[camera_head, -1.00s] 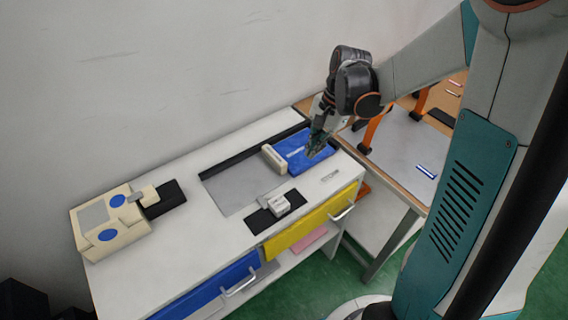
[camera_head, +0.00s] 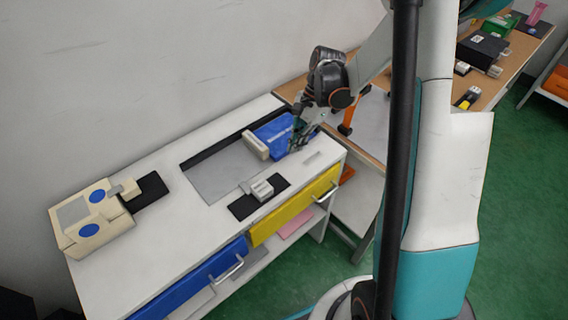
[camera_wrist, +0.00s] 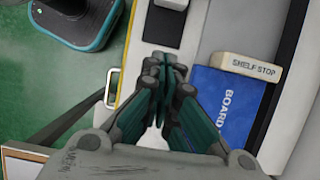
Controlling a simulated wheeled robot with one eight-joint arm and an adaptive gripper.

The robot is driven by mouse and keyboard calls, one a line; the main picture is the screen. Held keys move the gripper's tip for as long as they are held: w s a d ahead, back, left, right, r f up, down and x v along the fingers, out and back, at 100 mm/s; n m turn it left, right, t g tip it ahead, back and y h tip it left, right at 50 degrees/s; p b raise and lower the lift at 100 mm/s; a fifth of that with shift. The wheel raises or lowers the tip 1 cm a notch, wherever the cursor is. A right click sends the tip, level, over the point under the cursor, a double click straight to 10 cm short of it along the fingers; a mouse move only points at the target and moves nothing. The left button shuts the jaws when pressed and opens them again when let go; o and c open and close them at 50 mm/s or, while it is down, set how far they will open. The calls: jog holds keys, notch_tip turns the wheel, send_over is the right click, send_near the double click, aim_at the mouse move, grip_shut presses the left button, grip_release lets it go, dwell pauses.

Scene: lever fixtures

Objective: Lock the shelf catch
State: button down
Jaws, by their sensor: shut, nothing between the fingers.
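A small light-grey lever block on a black plate (camera_head: 258,191), which may be the shelf catch, sits near the front edge of the white counter. In the wrist view its black plate (camera_wrist: 164,25) shows at the top, with the block cut off by the edge. The cream shelf stop (camera_head: 255,146) stands against the left end of the blue board (camera_head: 274,134). My gripper (camera_wrist: 165,75) is shut and empty, over the counter's right end, beside the board.
A cream fixture with blue discs (camera_head: 88,222) and a black strip stands at the counter's left. Yellow (camera_head: 290,215) and blue (camera_head: 195,285) drawers with protruding handles face the front. A wooden-topped table adjoins at right. The grey recess left of the stop is empty.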

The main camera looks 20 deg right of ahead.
aim_at(263, 186)
jog(key=b+x, duration=0.3)
jog(key=x, duration=0.6)
jog(key=shift+f, duration=0.25)
jog(key=a, duration=0.1)
jog(key=s+a+b, duration=0.1)
jog(key=a, duration=0.1)
jog(key=shift+a+f, duration=0.1)
jog(key=shift+s+a, duration=0.15)
jog(key=shift+a, duration=0.3)
jog(key=a, duration=0.1)
jog(key=s+a, duration=0.1)
jog(key=a, duration=0.1)
jog(key=a+b, duration=0.1)
jog(key=a, duration=0.1)
jog(key=shift+s+a, duration=0.15)
jog(key=shift+s, duration=0.2)
jog(key=d, duration=0.1)
jog(key=w+d, duration=0.1)
jog(key=d, duration=0.1)
jog(key=d+r, duration=0.1)
jog(key=shift+w+d, duration=0.25)
jog(key=s+p+v, duration=0.1)
jog(key=p+v, duration=0.2)
jog(key=v, duration=0.6)
jog(key=shift+w, duration=0.45)
